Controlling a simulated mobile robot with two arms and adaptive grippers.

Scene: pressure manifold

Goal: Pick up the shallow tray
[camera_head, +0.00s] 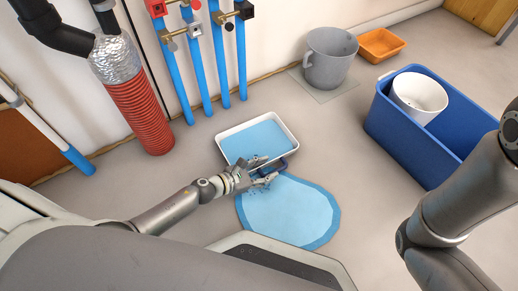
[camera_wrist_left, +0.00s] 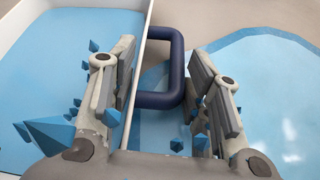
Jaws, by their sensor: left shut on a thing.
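The shallow tray (camera_head: 245,123) is white and rectangular, with light blue liquid inside. It sits on the floor in the middle of the head view and looks level. Its dark blue loop handle (camera_wrist_left: 178,70) sticks out from the near side. My left gripper (camera_head: 263,173) is at that handle, shut on it, with one finger on each side in the left wrist view (camera_wrist_left: 162,62). The left finger is close to the tray's wall. Small blue pointed shapes show around the fingers. The fingers partly hide the handle in the head view. My right gripper is out of view; only its arm shows at right.
A light blue puddle (camera_head: 290,212) lies on the floor just in front of the tray. A blue tub (camera_head: 385,130) holding a white bucket (camera_head: 419,92) stands to the right. A grey bucket (camera_head: 329,62) and orange bin (camera_head: 381,45) are behind. Blue pipes (camera_head: 220,60) and a red hose (camera_head: 141,115) line the wall.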

